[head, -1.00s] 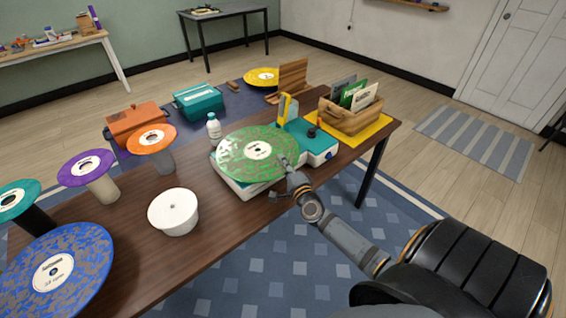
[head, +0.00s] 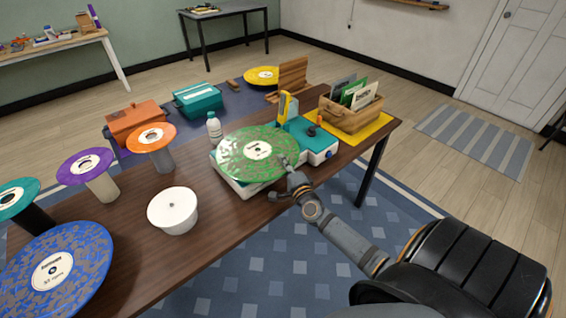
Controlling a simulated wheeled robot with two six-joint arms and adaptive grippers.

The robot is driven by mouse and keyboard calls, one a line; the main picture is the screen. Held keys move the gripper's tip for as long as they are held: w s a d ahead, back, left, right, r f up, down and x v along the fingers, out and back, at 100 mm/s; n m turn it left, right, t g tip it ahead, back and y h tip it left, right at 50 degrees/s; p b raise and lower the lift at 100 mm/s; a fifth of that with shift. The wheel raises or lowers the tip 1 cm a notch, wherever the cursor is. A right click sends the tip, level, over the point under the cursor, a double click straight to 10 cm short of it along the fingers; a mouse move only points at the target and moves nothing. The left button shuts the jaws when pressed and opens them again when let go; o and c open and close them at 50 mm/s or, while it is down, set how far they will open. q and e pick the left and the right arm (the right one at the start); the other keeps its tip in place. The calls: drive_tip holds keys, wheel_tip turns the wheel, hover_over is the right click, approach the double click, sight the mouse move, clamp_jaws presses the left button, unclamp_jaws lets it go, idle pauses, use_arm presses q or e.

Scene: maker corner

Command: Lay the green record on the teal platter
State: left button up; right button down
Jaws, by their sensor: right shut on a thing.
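The green record (head: 240,148), speckled with a cream label, lies flat or nearly flat over the white and teal record player (head: 306,141). It hides the teal platter, so I cannot tell whether the record touches it. My right gripper (head: 288,168) is shut on the record's near right edge. The yellow and pale blue tonearm part (head: 286,106) stands at the back of the player, behind the record. My left gripper is not in view.
Orange (head: 151,137), purple (head: 86,167), teal (head: 15,198) and blue (head: 56,270) records rest on the left. A white bottle (head: 214,128) stands close behind the green record. A wooden record crate (head: 352,116) is at right.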

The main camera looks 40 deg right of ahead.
drive_tip(key=shift+f, duration=0.2)
drive_tip(key=c, duration=1.8)
unclamp_jaws()
drive_tip(key=p+v, duration=0.1)
drive_tip(key=v, duration=1)
